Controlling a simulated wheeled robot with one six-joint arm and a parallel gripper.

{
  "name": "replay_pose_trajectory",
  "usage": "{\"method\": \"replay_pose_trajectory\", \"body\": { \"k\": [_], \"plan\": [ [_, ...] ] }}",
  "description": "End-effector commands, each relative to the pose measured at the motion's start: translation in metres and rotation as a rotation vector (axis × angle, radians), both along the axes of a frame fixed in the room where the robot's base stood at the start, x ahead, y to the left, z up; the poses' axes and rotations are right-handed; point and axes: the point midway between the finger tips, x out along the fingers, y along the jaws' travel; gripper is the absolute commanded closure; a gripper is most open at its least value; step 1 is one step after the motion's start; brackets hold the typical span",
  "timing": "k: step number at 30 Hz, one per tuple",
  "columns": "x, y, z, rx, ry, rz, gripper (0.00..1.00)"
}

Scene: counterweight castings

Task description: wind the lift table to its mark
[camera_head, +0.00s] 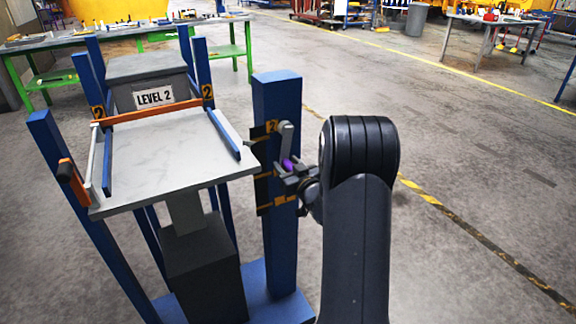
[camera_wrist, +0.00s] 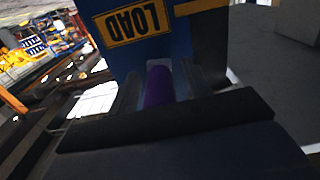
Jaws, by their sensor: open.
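The lift table (camera_head: 165,155) has a pale grey top on a dark column, standing among blue posts. A yellow "2" mark (camera_head: 207,91) is on a rear post near the level of the top, and another (camera_head: 98,112) is on the left. A grey crank arm (camera_head: 286,136) with a purple handle (camera_head: 287,164) is on the thick right post. My gripper (camera_head: 290,171) is open at the purple handle. In the wrist view the purple handle (camera_wrist: 158,87) stands between the two dark fingers; contact cannot be told.
A "LEVEL 2" sign (camera_head: 154,97) is on a grey block behind the top. An orange bar (camera_head: 150,113) crosses the rear edge. An orange-handled lever (camera_head: 72,180) is at left. An upside-down "LOAD" label (camera_wrist: 133,22) shows in the wrist view.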

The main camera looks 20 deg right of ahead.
Motion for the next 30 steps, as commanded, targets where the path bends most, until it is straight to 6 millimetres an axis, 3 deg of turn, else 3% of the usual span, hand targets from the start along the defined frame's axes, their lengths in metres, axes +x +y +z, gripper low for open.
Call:
{"method": "replay_pose_trajectory", "body": {
  "k": [2,19,30],
  "plan": [
    [-0.0002,-0.0001,0.0001,0.000,0.000,0.000,0.53],
    [-0.0004,-0.0002,0.0002,-0.001,0.000,0.000,0.99],
    [-0.0003,0.0023,-0.0011,-0.019,-0.003,0.001,1.00]
  ]
}}
